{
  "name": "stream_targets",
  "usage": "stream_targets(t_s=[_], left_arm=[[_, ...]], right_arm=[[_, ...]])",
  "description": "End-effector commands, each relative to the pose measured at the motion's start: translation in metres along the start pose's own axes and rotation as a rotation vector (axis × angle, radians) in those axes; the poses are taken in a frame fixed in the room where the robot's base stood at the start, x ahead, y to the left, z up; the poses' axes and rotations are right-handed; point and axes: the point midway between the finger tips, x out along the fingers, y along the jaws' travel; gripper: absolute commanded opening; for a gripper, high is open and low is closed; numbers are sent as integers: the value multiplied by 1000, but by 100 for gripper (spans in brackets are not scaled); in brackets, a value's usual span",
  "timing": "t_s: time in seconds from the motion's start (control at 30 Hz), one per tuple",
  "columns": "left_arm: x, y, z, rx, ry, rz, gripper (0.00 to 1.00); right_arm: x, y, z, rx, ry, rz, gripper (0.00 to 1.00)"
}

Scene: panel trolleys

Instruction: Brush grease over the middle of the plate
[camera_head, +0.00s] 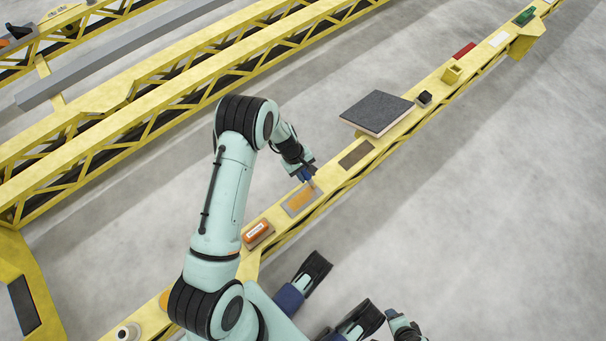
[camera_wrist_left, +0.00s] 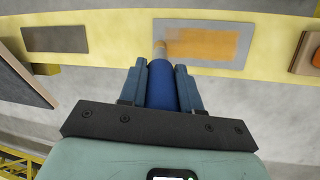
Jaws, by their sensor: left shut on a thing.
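The grey metal plate (camera_head: 289,208) lies on the yellow beam, with a brushed orange grease patch (camera_head: 301,198) over its middle. In the left wrist view the plate (camera_wrist_left: 246,32) shows the orange patch (camera_wrist_left: 205,43) wide and streaky, with bare grey around it. My left gripper (camera_head: 308,176) is shut on the blue handle of a brush (camera_wrist_left: 162,85). The brush's pale tip is over the left end of the orange patch; whether it touches is hard to tell. A teal and black part of mine, perhaps the right gripper (camera_head: 403,325), shows at the bottom edge, its jaws unclear.
An orange block on a pad (camera_head: 257,231) sits on the beam nearer me. A brown flat plate (camera_head: 355,154) and a large dark panel (camera_head: 377,112) lie farther along. A small black object (camera_head: 424,98) and a yellow holder (camera_head: 452,74) stand beyond. Grey floor lies on both sides.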

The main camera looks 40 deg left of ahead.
Motion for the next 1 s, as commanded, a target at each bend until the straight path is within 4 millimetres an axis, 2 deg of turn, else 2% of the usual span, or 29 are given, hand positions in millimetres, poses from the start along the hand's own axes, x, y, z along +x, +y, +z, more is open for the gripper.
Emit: stream_targets(t_s=[0.23,0.7,0.87,1.0], left_arm=[[0,-2,10,-1,-2,0,0],[-6,-36,17,-2,-3,0,0],[-4,-37,17,1,-2,1,0],[-2,-30,15,4,-1,1,0]], right_arm=[[-5,-1,0,0,1,-1,62],[-10,-2,-1,-1,2,-1,62],[-8,-2,-1,-1,2,-1,62],[-7,-2,-1,0,2,-1,62]])
